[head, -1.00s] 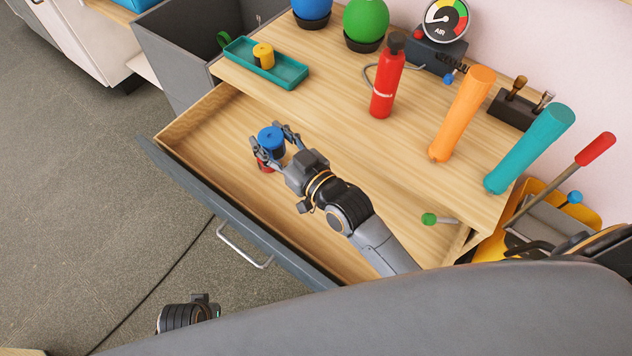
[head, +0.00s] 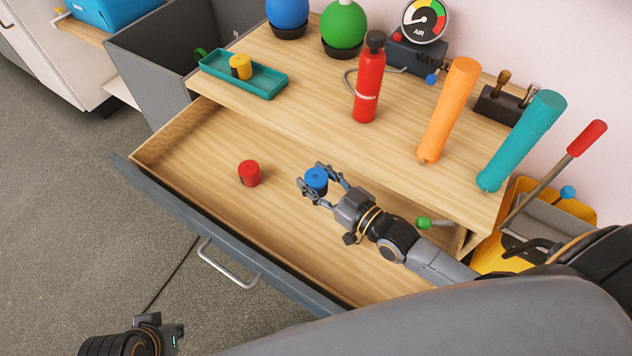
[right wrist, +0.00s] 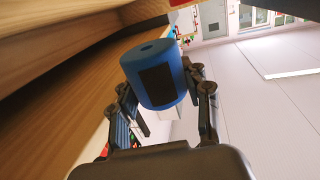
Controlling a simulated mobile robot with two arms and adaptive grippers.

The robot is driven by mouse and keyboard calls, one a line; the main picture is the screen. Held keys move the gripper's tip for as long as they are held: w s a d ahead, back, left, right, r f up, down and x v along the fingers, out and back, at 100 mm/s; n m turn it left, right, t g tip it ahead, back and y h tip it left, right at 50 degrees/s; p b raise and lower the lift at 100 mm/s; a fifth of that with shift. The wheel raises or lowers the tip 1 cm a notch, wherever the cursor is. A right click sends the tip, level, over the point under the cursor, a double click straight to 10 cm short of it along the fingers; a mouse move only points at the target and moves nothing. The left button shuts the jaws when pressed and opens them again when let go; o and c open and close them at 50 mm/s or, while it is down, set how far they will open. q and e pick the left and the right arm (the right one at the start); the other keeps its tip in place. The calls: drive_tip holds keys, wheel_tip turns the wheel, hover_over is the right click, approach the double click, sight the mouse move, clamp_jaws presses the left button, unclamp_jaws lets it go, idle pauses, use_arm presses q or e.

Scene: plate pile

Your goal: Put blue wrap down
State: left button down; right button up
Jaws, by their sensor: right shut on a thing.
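The blue wrap (head: 316,179) is a short blue roll with a dark patch on its side. My right gripper (head: 318,183) is shut around it, over the open wooden drawer (head: 215,150). In the right wrist view the blue wrap (right wrist: 155,75) sits between the fingers, its top and side showing. I cannot tell whether its base touches the drawer floor. A red roll (head: 249,173) stands in the drawer, left of the blue wrap and apart from it. Part of my left gripper (head: 150,338) shows at the bottom left; its fingers are not visible.
On the wooden top stand a teal tray (head: 262,91) with a yellow roll (head: 240,67), a red bottle (head: 369,85), and orange (head: 448,110) and teal (head: 522,140) cylinders. A green-ended item (head: 424,223) lies right of my right gripper. The drawer floor around the red roll is clear.

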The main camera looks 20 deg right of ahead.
drive_tip(key=shift+f, duration=0.35)
drive_tip(key=shift+f, duration=0.45)
drive_tip(key=shift+s+f+b, duration=0.15)
drive_tip(key=shift+f+b, duration=0.05)
drive_tip(key=shift+b, duration=0.1)
